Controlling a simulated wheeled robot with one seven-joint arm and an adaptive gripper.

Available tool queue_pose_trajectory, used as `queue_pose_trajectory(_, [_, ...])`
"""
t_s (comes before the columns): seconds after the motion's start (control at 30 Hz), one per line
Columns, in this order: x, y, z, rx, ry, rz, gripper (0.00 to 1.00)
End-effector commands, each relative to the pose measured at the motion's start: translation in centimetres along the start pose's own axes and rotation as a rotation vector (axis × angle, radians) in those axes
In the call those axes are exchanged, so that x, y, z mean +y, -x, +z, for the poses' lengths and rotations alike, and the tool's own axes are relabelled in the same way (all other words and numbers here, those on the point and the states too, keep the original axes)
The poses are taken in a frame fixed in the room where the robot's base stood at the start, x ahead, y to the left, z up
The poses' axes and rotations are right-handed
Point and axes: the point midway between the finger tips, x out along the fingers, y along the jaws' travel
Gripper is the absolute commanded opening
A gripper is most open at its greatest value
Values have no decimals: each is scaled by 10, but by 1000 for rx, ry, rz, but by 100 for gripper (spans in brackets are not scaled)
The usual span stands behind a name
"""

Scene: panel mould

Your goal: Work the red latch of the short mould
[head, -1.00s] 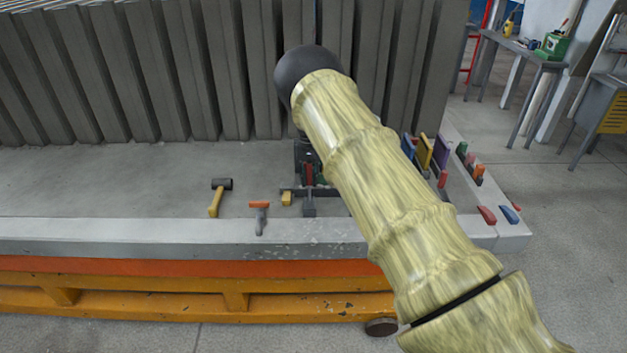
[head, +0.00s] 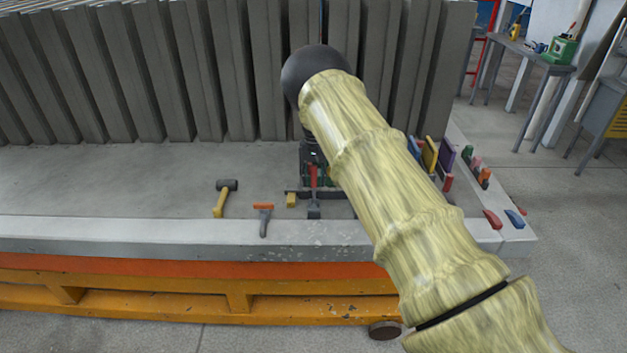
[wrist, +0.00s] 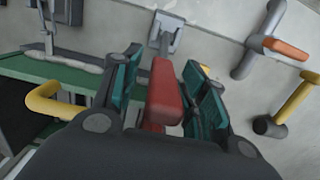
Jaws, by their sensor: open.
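The red latch (wrist: 165,92) has a red handle on a grey metal base (wrist: 168,32). In the wrist view, the handle stands between the two teal-padded fingers of my gripper (wrist: 163,84). The jaws are open with a finger on each side; contact is not clear. In the head view, the red handle (head: 313,176) shows below my dark gripper (head: 310,152), near the table's front edge. A green-edged panel (wrist: 60,72) lies left of the latch in the wrist view. My arm hides much of the mould in the head view.
A yellow-handled mallet (head: 220,203) and an orange-handled tool (head: 263,207) lie left of the latch. Tall grey panels (head: 200,70) stand behind. Several coloured pieces stand at the right. A curved yellow handle (wrist: 50,100) is near my gripper. The table's left part is clear.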

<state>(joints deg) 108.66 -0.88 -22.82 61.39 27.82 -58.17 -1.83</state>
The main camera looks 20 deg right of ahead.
Motion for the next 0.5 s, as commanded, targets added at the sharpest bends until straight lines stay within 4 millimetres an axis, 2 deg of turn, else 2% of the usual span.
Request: queue_pose_trajectory(0.5, [0,87,-1,1,0,-1,43])
